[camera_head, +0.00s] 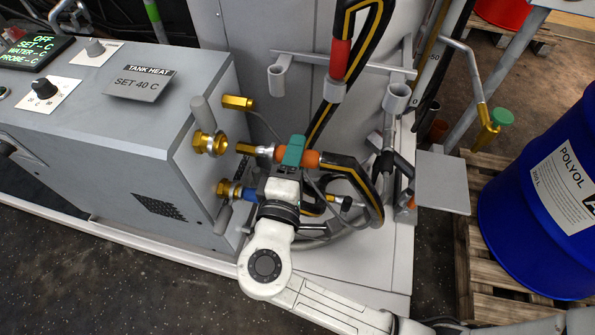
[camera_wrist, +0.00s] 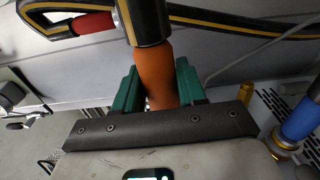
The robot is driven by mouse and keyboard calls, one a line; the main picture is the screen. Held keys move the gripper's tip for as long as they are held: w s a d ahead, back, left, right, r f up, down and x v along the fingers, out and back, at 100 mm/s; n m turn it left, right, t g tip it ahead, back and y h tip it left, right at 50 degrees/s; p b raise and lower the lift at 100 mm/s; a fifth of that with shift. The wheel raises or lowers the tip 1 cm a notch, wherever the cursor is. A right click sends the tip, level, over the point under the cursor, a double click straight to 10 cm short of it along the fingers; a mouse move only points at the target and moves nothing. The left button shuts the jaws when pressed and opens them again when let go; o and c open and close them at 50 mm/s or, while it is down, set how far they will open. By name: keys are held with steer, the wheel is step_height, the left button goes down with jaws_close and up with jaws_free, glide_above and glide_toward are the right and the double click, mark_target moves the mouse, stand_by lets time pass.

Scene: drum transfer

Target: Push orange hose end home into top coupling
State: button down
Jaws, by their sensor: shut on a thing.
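The top coupling (camera_head: 210,143) is a brass fitting with a grey lever on the side of the grey cabinet. My gripper (camera_head: 292,151) is shut around the orange hose end (camera_head: 312,159), right of the coupling. Its brass tip (camera_head: 262,151) points left toward the coupling, and a small gap shows between them. In the wrist view the orange sleeve (camera_wrist: 156,68) sits between my teal fingers (camera_wrist: 158,88); the brass tip is hidden there. The black hose with a yellow stripe (camera_head: 350,172) bends away behind the sleeve.
A blue hose end (camera_head: 246,194) sits at the lower brass coupling (camera_head: 224,188), close under my gripper. A brass fitting (camera_head: 238,102) juts out above. A red-sleeved hose (camera_head: 340,58) hangs in a holder. A blue drum (camera_head: 545,190) stands on a pallet at right.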

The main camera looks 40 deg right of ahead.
mark_target(256, 152)
steer(key=shift+s+f+m, duration=0.15)
steer(key=shift+f+m, duration=0.15)
steer(key=shift+w+a+b, duration=0.45)
steer(key=shift+w+a, duration=0.4)
steer(key=shift+w, duration=0.3)
steer(key=shift+w+a+b, duration=0.45)
steer(key=shift+w+a, duration=0.4)
steer(key=shift+w, duration=0.3)
steer(key=shift+w+a, duration=0.45)
steer(key=shift+w, duration=0.15)
steer(key=shift+w+a, duration=0.2)
steer(key=shift+w, duration=0.05)
steer(key=shift+w+a+b, duration=0.2)
steer(key=shift+w+b, duration=0.1)
steer(key=shift+w+a, duration=0.45)
steer(key=shift+w, duration=0.2)
steer(key=c, duration=0.6)
jaws_free()
steer(key=shift+o, duration=0.2)
